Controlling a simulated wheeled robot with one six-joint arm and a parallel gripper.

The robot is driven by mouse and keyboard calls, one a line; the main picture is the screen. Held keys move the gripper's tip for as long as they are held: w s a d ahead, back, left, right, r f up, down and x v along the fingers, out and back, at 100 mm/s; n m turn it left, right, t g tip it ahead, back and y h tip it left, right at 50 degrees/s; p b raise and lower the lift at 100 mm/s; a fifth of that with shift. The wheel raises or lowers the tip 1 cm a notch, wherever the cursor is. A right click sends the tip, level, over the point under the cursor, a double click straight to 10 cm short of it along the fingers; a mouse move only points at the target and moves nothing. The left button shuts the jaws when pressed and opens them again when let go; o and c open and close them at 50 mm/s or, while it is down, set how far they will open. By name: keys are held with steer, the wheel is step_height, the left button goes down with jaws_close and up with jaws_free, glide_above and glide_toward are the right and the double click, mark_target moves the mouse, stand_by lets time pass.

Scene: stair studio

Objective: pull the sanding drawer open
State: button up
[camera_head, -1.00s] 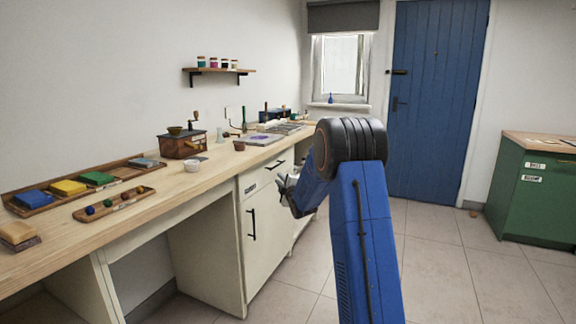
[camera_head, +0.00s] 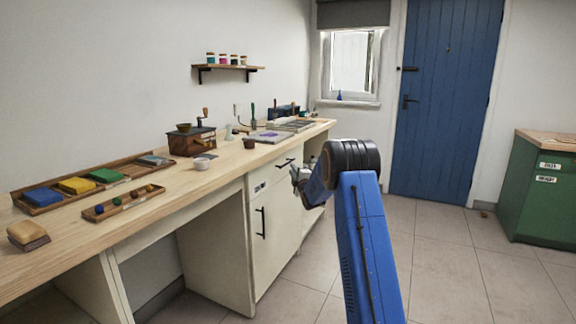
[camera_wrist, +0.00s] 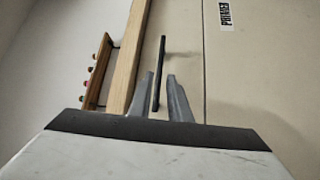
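The pale cabinet has a drawer front (camera_head: 276,176) under the bench top, with a dark bar handle (camera_head: 285,163) and a small label too small to read. The drawer looks shut. My gripper (camera_head: 298,176) is in front of the cabinet, close to that handle. In the wrist view my gripper (camera_wrist: 161,80) is open, its two grey fingers apart. The dark handle (camera_wrist: 162,62) shows between the fingers, with visible gaps on both sides. Whether the fingertips reach around it in depth, I cannot tell.
A door with a tall handle (camera_head: 261,222) is below the drawer. A label that seems to read "PRIMER" (camera_wrist: 225,13) is on the cabinet front. The wooden bench top (camera_head: 225,168) overhangs, carrying trays and a grinder (camera_head: 191,141).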

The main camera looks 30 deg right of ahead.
mark_target(288, 163)
steer(key=w, duration=0.5)
steer(key=w+d+r, duration=0.1)
steer(key=w, duration=0.2)
steer(key=shift+w+r, duration=0.1)
jaws_close()
